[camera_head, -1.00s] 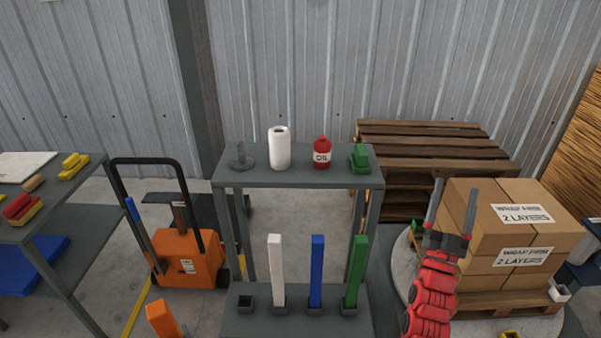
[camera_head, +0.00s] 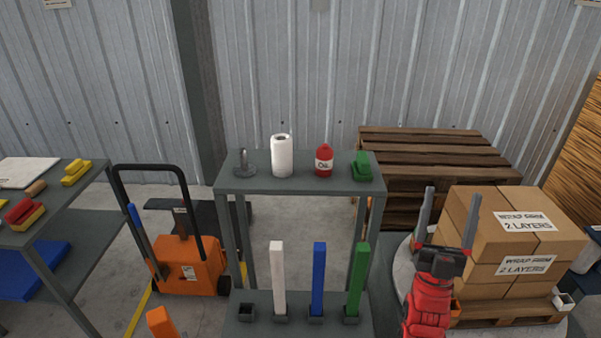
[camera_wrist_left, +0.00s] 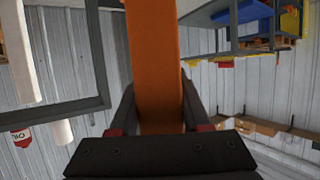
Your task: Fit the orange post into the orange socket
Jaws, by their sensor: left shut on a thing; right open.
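The orange post (camera_head: 162,322) shows only its upper end at the bottom left of the head view. In the left wrist view the orange post (camera_wrist_left: 153,50) runs up between the fingers of my left gripper (camera_wrist_left: 158,95), which is shut on it. My right gripper (camera_head: 451,192) is open and empty, fingers pointing up, in front of the box stack's left side.
A rack (camera_head: 270,302) holds upright white (camera_head: 278,278), blue (camera_head: 318,278) and green (camera_head: 357,280) posts beside an empty dark holder (camera_head: 246,312). Boxes (camera_head: 515,240) stand on a pallet at right. An orange pallet jack (camera_head: 188,265) and a shelf table (camera_head: 65,190) are at left.

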